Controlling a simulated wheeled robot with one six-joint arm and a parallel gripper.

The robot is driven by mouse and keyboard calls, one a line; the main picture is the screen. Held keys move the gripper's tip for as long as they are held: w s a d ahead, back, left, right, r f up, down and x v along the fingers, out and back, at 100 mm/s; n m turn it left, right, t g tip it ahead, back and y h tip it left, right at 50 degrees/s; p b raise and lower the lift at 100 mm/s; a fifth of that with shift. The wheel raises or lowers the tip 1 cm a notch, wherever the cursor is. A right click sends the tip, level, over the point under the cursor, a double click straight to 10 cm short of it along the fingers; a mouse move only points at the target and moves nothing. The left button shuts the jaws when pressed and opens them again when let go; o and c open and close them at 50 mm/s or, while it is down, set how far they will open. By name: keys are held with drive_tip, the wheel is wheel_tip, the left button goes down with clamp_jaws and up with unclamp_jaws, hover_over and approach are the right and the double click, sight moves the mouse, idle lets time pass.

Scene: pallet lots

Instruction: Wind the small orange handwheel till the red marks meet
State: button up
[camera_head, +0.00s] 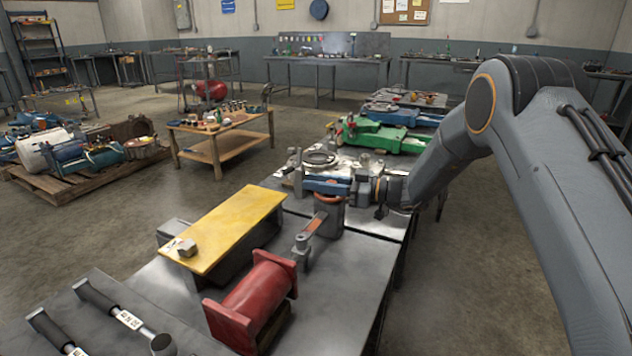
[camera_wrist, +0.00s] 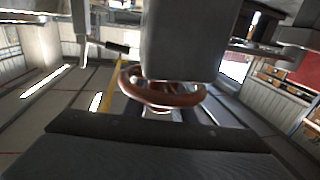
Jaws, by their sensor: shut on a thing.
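The small orange handwheel (camera_head: 328,198) sits on top of a grey block (camera_head: 329,219) near the middle of the bench. In the wrist view its orange rim (camera_wrist: 188,99) runs between a grey finger block above and a dark padded edge below. My gripper (camera_head: 349,190) reaches in from the right at the wheel and is shut on its rim; it also shows in the wrist view (camera_wrist: 165,100). The fingers hide part of the wheel. I cannot make out the red marks in either view.
An orange-topped lever (camera_head: 313,226) stands just in front of the wheel. A yellow plate (camera_head: 230,228) and a red flanged cylinder (camera_head: 262,290) lie on the bench (camera_head: 350,270). Blue and green (camera_head: 385,137) machinery stands behind. Open floor lies right of the bench.

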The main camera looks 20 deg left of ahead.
sight(339, 197)
drive_tip(key=m+t, duration=0.2)
drive_tip(key=t, duration=0.1)
drive_tip(key=w+m+t+p, duration=0.1)
drive_tip(key=m+t, duration=0.1)
drive_tip(key=t, duration=0.1)
drive_tip(key=shift+w+t, duration=0.1)
drive_tip(key=shift+t, duration=0.3)
drive_tip(key=shift+w+d+m+t+h, duration=0.15)
drive_tip(key=shift+w+m+t+h, duration=0.15)
drive_tip(key=shift+m+t+h, duration=0.55)
drive_tip(key=shift+w+d+m+t+h, duration=0.1)
drive_tip(key=shift+w+m+t+h, duration=0.3)
drive_tip(key=shift+m+t, duration=0.85)
drive_tip(key=shift+w+d+m+t+h, duration=0.15)
drive_tip(key=shift+m+t+h, duration=0.55)
drive_tip(key=shift+t, duration=0.7)
drive_tip(key=o, duration=1.1)
drive_tip(key=shift+c, duration=0.2)
drive_tip(key=b+v, duration=0.1)
drive_tip(key=v, duration=0.4)
drive_tip(key=shift+s+d+f+b, duration=0.1)
drive_tip(key=shift+s+d+b, duration=0.05)
drive_tip(key=shift+d+b, duration=0.2)
drive_tip(key=shift+b+v, duration=0.9)
drive_tip(key=shift+v, duration=0.15)
